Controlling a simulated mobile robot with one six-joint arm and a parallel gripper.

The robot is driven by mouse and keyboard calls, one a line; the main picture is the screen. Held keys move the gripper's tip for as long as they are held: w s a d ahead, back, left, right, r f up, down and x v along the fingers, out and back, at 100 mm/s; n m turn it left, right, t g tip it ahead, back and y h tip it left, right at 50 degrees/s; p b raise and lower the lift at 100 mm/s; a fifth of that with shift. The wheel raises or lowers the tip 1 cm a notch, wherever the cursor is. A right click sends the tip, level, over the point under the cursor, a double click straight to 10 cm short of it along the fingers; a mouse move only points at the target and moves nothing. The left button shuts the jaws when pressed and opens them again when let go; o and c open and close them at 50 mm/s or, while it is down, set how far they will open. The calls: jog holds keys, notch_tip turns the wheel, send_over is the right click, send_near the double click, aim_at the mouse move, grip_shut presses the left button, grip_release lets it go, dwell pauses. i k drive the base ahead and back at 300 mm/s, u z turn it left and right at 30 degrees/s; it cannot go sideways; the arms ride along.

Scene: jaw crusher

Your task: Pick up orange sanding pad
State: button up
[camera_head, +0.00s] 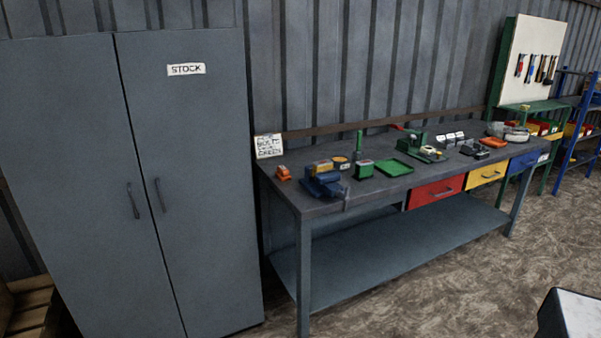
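A small orange object (283,173) lies on the dark workbench top (318,203) at its far left end, near the back edge. It looks like the sanding pad, but it is too small to be sure. Another orange piece (494,142) lies toward the right end of the bench, and it is also too small to identify. My gripper does not show in this view.
A blue vise (323,186) stands at the bench's front left. A green tray (394,168) and several tools lie further right. A tall grey cabinet (190,200) stands close on the left. The floor (430,285) before the bench is clear.

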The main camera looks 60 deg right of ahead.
aim_at(283, 173)
jog(key=z, duration=0.6)
jog(key=i, duration=0.95)
jog(key=z, duration=0.4)
